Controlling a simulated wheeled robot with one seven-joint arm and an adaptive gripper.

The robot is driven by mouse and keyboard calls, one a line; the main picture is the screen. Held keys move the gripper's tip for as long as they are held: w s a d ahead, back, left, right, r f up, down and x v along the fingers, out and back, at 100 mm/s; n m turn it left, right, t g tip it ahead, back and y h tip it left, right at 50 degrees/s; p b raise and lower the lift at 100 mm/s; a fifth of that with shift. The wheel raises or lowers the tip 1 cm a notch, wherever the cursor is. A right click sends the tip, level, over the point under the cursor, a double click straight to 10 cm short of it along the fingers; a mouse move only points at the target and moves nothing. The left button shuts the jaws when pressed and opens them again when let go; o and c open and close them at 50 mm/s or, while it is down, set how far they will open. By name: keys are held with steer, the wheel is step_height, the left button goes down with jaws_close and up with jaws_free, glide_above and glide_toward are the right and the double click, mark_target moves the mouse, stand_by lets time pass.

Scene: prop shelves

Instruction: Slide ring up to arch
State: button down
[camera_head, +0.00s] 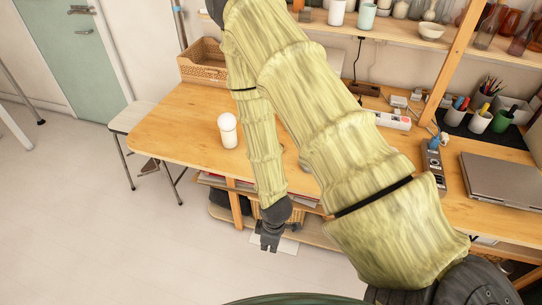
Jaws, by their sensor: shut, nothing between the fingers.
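I cannot make out a ring or an arch in the head view; my arm crosses the middle of the table and hides part of its top. My gripper (270,244) is dark grey and hangs below the table's front edge, pointing down. It is shut and holds nothing. It is apart from the tabletop.
A white cylinder (228,131) stands on the wooden table (180,133), left of my arm. A wicker basket (203,61) is at the back left. A power strip (392,120), pen cups (480,121) and a laptop (503,180) are at right. A stool (131,117) stands left.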

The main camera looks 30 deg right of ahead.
steer(key=w+d+r+n+t+h+b, duration=0.1)
steer(key=w+d+r+n, duration=0.5)
steer(key=w+r+n, duration=0.35)
steer(key=w+d+r+n+h+b, duration=0.1)
steer(key=w+d+r+n+h, duration=0.1)
steer(key=w+d+r+n, duration=0.75)
steer(key=shift+m, duration=0.8)
steer(key=w+f, duration=0.1)
steer(key=f, duration=0.1)
steer(key=w+f+p, duration=0.1)
steer(key=f, duration=0.2)
steer(key=w+a+f, duration=0.1)
steer(key=f, duration=0.2)
steer(key=shift+w+f+p, duration=0.1)
steer(key=shift+f+p, duration=0.1)
steer(key=shift+p, duration=0.15)
steer(key=shift+w+d+r+p, duration=0.2)
steer(key=shift+w+d+p, duration=0.35)
steer(key=shift+w+d, duration=0.35)
steer(key=shift+w+d+f, duration=0.1)
steer(key=shift+w+d, duration=0.4)
steer(key=shift+d, duration=0.1)
steer(key=shift+d, duration=0.1)
steer(key=shift+w+d+p, duration=1.1)
steer(key=shift+w+d, duration=1)
steer(key=shift+d, duration=0.25)
steer(key=shift+a, duration=0.1)
